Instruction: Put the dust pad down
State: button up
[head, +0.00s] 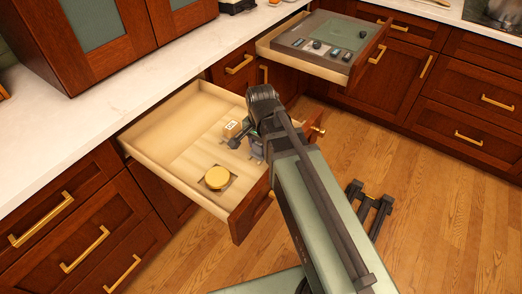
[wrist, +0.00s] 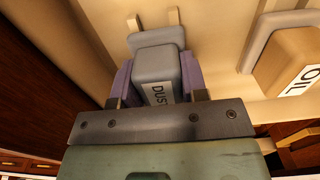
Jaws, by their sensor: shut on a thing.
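The dust pad (wrist: 155,68) is a grey block with a white label reading "DUST" in the wrist view. My gripper (wrist: 157,82) is shut on it, with a purple-grey finger on each side. A grey rounded edge with two pale pegs shows just beyond the pad; I cannot tell whether it belongs to the pad. In the head view, my gripper (head: 256,150) is inside the open wooden drawer (head: 160,128), toward its right side. There the arm mostly hides the pad. I cannot tell whether the pad touches the drawer floor.
Another open drawer (head: 300,67) holds a grey panel. The drawer's left part is bare.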

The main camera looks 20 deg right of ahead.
jog(key=o, duration=0.9)
notch_tip(320, 180, up, 12)
jog(key=r+p, duration=0.1)
jog(key=p, duration=1.1)
jog(key=s+n, duration=0.2)
jog(key=n, duration=0.1)
jog(key=s+n, duration=0.2)
jog(key=n, duration=0.1)
jog(key=s+n, duration=0.2)
jog(key=n, duration=0.2)
jog(key=shift+s+d+f, duration=0.1)
jog(key=shift+s+f, duration=0.05)
jog(key=shift+f, duration=0.1)
